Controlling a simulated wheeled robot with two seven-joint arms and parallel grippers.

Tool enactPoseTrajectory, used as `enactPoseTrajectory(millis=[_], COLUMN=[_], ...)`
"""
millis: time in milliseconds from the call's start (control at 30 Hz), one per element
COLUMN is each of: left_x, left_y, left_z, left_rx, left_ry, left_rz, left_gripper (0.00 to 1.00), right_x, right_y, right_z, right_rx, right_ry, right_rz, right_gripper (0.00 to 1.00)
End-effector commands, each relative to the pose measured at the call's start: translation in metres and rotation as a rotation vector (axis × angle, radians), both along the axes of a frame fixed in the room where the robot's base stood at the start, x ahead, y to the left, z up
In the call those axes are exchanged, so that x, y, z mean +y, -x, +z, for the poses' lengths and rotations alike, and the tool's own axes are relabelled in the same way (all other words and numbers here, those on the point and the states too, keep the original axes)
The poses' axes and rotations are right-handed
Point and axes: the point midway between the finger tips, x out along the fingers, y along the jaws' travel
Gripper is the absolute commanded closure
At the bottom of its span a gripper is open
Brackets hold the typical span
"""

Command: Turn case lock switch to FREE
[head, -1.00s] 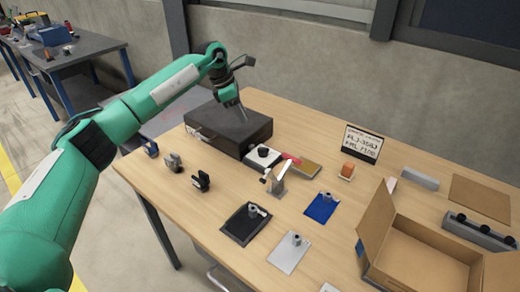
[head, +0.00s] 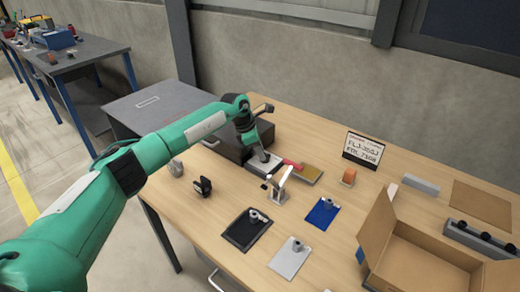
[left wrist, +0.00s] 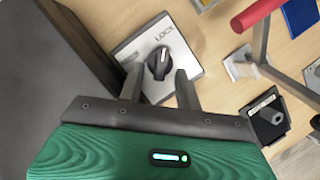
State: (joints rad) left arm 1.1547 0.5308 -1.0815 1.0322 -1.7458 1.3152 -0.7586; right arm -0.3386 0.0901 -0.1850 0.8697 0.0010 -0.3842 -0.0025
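The case lock switch (left wrist: 159,65) is a black rotary knob on a light square plate (left wrist: 195,55), seen in the left wrist view. Its white mark points up toward the printed word LOCK; a second label to the left is unreadable. My left gripper (left wrist: 159,69) is open, with one finger on each side of the knob and no clear contact visible. In the head view, my left gripper (head: 264,156) points down over the plate (head: 265,168) and hides the knob. The dark case (head: 222,143) stands directly beside the plate. My right gripper is not in view.
A clamp with a red handle (left wrist: 257,14) stands close to the plate's right, also seen in the head view (head: 279,185).

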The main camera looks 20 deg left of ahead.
Motion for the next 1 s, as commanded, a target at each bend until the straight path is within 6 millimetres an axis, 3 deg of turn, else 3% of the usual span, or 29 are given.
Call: enactPoseTrajectory(millis=[333,533,1000], left_x=[-0.0018,-0.0017,-0.0018], left_y=[-0.0007,-0.0008,0.0006], left_z=[-0.0044,-0.0040,-0.0028], left_rx=[0.000,0.000,-0.002], left_ry=[0.000,0.000,0.000], left_rz=[0.000,0.000,0.083], left_gripper=[0.65,1.00,1.00], right_x=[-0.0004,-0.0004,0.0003], right_y=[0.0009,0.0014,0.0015], right_z=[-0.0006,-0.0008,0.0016], right_rx=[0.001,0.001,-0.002], right_ry=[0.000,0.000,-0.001], right_rz=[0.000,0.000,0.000], right_gripper=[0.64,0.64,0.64])
